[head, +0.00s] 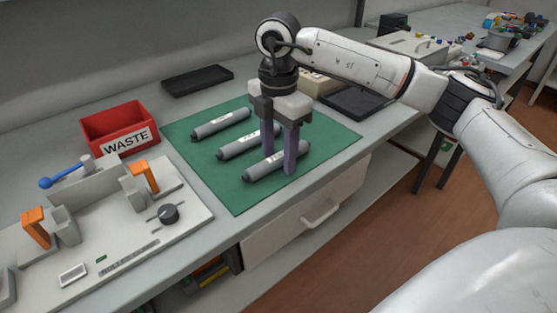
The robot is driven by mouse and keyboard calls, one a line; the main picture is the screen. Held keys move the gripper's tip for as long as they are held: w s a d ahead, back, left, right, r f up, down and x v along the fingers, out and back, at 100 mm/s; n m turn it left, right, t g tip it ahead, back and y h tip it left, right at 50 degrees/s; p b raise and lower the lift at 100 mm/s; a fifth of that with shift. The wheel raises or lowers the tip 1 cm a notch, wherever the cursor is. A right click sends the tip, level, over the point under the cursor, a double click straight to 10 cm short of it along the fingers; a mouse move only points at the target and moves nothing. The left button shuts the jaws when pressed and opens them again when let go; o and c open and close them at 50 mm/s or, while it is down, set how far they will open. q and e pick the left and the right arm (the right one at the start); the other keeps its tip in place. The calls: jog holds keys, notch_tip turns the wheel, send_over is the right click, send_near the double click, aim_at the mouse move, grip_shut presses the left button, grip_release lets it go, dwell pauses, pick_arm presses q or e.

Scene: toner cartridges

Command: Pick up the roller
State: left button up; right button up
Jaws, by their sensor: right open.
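Three grey rollers with white labels lie on a green mat (325,137). One is the far roller (221,124), one the middle roller (240,146), and one the near roller (262,169). My right gripper (279,165) points down over the mat, its fingers apart. One finger hangs in front of the near roller and the other appears behind it, covering part of the middle roller's right end. I cannot tell whether the fingers touch the near roller. My left gripper is not in view.
A red WASTE bin (104,121) stands left of the mat. A pale fixture (120,240) with orange clamps fills the front left. A black tray (197,80) lies behind the mat, and another dark tray (352,102) lies right of it.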

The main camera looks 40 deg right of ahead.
grip_shut()
